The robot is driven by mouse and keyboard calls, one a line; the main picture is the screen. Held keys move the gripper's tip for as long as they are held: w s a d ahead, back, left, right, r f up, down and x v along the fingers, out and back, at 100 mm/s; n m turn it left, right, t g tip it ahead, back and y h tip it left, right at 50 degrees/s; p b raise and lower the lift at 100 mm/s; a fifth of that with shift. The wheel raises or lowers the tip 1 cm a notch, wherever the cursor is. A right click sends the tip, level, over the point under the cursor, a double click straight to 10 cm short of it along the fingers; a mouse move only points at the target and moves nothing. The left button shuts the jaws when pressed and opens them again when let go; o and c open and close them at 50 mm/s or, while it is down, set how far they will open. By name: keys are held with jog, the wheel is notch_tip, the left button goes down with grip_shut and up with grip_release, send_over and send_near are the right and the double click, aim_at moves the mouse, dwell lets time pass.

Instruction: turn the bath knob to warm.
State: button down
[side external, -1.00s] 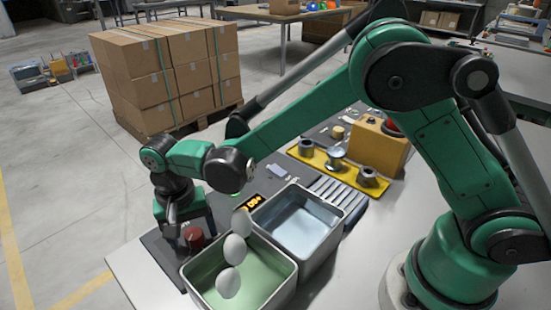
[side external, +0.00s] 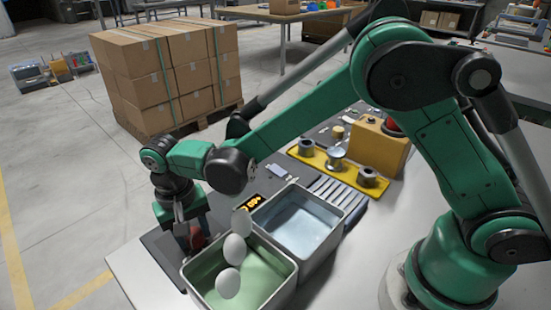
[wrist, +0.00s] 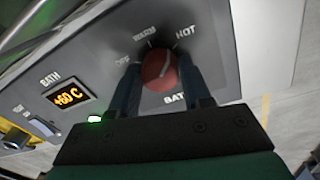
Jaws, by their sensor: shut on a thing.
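The red bath knob (wrist: 158,72) sits on the grey panel in the wrist view, with OFF, WARM and HOT marked around it. Its pale line leans up and right, seemingly toward HOT; its exact setting is hard to tell. My gripper (wrist: 162,68) is shut on the knob, one dark finger on each side. In the side view, my gripper (side external: 190,232) is down over the knob (side external: 198,240), which is partly hidden by the fingers. The bath display (wrist: 68,96) reads +60 C.
A yellow rack (side external: 325,168) and stacked boxes (side external: 165,75) stand behind.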

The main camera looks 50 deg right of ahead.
aim_at(193, 235)
jog(key=n, duration=0.5)
jog(key=shift+d+n+t, duration=0.1)
jog(key=shift+n+t, duration=0.2)
jog(key=shift+n, duration=2)
jog(key=shift+c, duration=1.9)
grip_release()
jog(key=shift+s+r, duration=0.1)
jog(key=shift+r, duration=2.75)
